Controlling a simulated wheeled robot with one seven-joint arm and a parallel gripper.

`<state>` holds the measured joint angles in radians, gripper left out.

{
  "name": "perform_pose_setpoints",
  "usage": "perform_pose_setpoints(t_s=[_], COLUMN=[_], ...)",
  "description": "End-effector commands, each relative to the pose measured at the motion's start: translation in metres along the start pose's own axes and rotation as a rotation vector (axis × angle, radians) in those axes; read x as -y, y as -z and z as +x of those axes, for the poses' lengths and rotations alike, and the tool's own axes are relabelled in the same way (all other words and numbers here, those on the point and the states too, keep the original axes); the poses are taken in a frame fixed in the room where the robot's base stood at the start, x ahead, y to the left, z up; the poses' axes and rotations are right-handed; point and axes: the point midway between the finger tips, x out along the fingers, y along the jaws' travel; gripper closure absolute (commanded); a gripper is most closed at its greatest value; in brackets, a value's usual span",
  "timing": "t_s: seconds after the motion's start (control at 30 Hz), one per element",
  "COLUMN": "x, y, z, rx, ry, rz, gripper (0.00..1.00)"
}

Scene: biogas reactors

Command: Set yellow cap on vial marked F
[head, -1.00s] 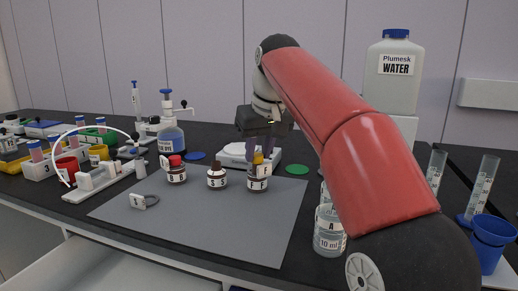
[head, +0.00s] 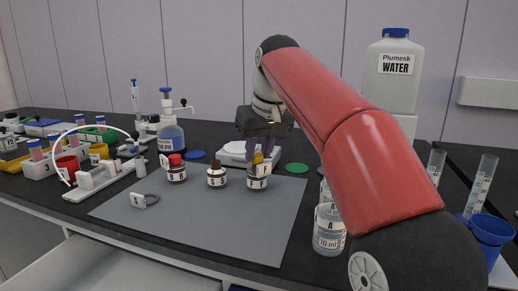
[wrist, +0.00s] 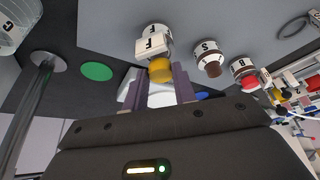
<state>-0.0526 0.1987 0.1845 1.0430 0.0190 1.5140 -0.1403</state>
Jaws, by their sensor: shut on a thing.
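The vial marked F (head: 257,183) stands upright on the grey mat, with a white label; it also shows in the wrist view (wrist: 153,43). The yellow cap (wrist: 161,70) is at the vial's mouth, and in the head view (head: 258,158) it sits right above the label. My gripper (head: 262,150) is over the vial, pointing down, with its purple fingers shut on the cap. In the wrist view the fingers (wrist: 161,84) lie on either side of the cap. I cannot tell whether the cap is fully seated.
A brown-capped vial marked S (head: 217,176) and a red-capped vial marked B (head: 175,170) stand left of vial F. A white scale (head: 234,154) is behind. Beakers (head: 329,240) stand to the right. The front of the mat (head: 215,225) is clear.

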Motion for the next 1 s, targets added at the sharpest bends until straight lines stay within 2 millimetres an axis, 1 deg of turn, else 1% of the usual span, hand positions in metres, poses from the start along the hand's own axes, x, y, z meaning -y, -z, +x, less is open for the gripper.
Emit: perform_pose_setpoints(t_s=[0.5,1.0], x=[0.0000,0.0001], y=[-0.0033,-0.0037], z=[0.0081,0.0087], rx=[0.000,0.000], ry=[0.000,0.000], rz=[0.000,0.000], gripper=[0.94,0.94])
